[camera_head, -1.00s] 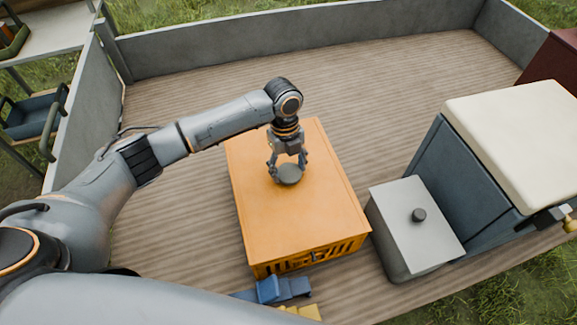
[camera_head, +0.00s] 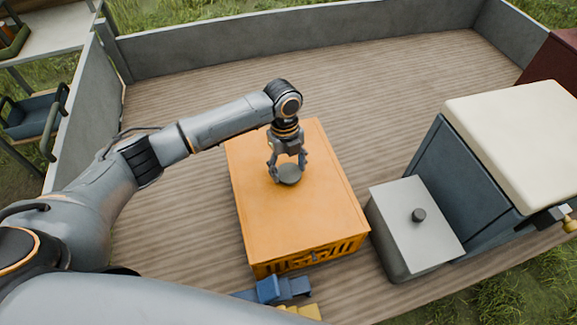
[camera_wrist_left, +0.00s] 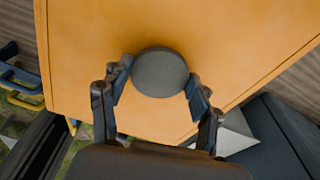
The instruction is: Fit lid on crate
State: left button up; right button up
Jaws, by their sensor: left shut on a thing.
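The orange lid (camera_head: 293,215) lies over the orange slatted crate (camera_head: 325,254) on the wooden deck, and it looks level and in line with the crate. Whether it is fully seated cannot be told. A round dark grey knob (camera_head: 289,175) stands on the lid. My left gripper (camera_head: 287,170) points down and is shut on the knob. In the left wrist view the fingers (camera_wrist_left: 158,90) sit on both sides of the knob (camera_wrist_left: 160,72), with the orange lid (camera_wrist_left: 240,45) around it. My right gripper is not in view.
A grey box with a knobbed lid (camera_head: 412,225) stands close to the crate's right. A dark blue box with a cream top (camera_head: 520,135) is beyond it. Blue and yellow pieces (camera_head: 275,290) lie at the crate's near side. The deck behind is clear, bounded by grey walls (camera_head: 300,38).

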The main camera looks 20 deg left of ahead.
aim_at(286, 167)
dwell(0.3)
pick_arm(q)
jog(key=shift+r, duration=0.1)
jog(key=shift+p, duration=0.35)
jog(key=shift+f+b, duration=0.35)
jog(key=shift+f, duration=0.35)
dwell(0.4)
jog(key=o, duration=1.1)
jog(key=shift+r, duration=0.1)
jog(key=shift+o, duration=0.2)
notch_tip(286, 167, up, 11)
jog(key=a+p, duration=0.1)
jog(key=p, duration=0.9)
jog(key=shift+w, duration=0.45)
